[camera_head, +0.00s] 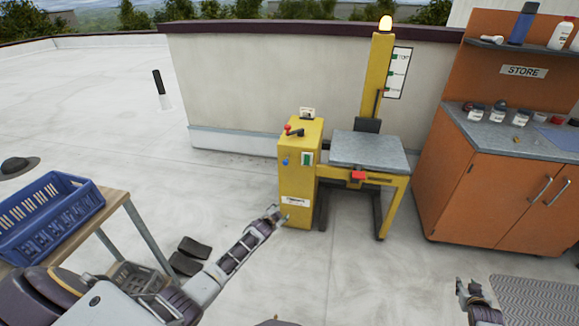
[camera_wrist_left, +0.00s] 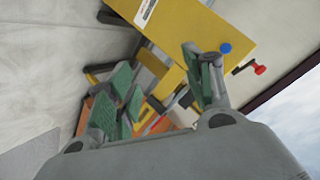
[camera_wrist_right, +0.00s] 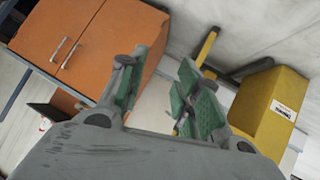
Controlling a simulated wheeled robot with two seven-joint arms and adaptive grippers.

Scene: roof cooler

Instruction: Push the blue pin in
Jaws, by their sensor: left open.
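The blue pin (camera_head: 285,162) is a small round blue knob on the front of the yellow lift's control box (camera_head: 296,185), below a red lever. It also shows in the left wrist view (camera_wrist_left: 226,48), just beyond one finger. How far it stands out is too small to tell. My left gripper (camera_head: 278,215) is open and empty, low in front of the box and below the pin, apart from it. My right gripper (camera_head: 472,289) is at the lower right, far from the pin; its fingers (camera_wrist_right: 157,98) stand apart with nothing between them.
The lift's grey platform (camera_head: 368,150) and mast stand right of the box. An orange store cabinet (camera_head: 490,180) is at the right. A blue crate (camera_head: 45,215) sits on a table at the left. The floor before the lift is mostly clear.

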